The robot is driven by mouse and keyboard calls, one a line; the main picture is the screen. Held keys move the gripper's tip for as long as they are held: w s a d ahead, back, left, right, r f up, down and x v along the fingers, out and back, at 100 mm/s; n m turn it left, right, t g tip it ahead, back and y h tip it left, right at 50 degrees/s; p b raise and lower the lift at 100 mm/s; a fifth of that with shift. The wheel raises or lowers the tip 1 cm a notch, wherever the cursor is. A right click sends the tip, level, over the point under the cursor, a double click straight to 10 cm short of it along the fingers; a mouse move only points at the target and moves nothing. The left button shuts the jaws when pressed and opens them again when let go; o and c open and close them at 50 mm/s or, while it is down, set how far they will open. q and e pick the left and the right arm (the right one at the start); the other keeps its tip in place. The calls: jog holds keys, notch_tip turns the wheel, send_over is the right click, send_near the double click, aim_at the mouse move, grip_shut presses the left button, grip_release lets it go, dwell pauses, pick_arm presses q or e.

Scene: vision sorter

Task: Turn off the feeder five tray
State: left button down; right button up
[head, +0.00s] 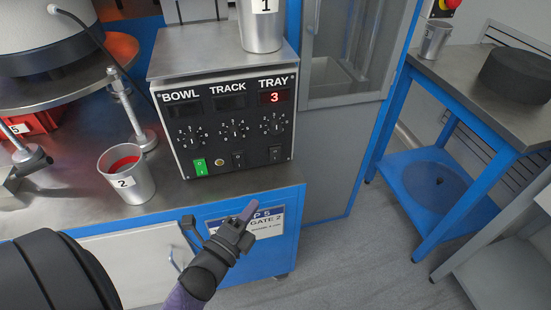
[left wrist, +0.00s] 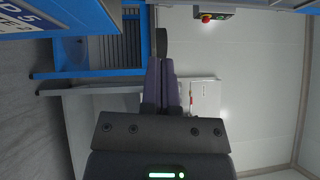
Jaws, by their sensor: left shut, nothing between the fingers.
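The feeder control box (head: 215,185) stands on the metal bench, its black front panel labelled BOWL, TRACK and TRAY. The TRAY display (head: 274,97) glows red with a 3; the other two displays are dark. My right gripper is not in view.
A metal cup marked 2 (head: 128,178) with red contents stands left of the box. Another cup marked 1 (head: 262,30) stands on top of it. A label plate (head: 268,222) is on the bench front. A blue-framed table (head: 455,75) stands at right, with open floor between.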

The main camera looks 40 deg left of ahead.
pick_arm(q)
jog(key=b, duration=0.3)
send_near(280, 151)
jog(key=w+d, duration=0.2)
jog(key=w, duration=0.1)
jog(key=w+a, duration=0.2)
jog(key=shift+w+r, duration=0.1)
jog(key=shift+w, duration=0.3)
jog(key=shift+w+a+r+b, duration=0.1)
jog(key=shift+w+a+b, duration=0.1)
jog(key=shift+a+b, duration=0.1)
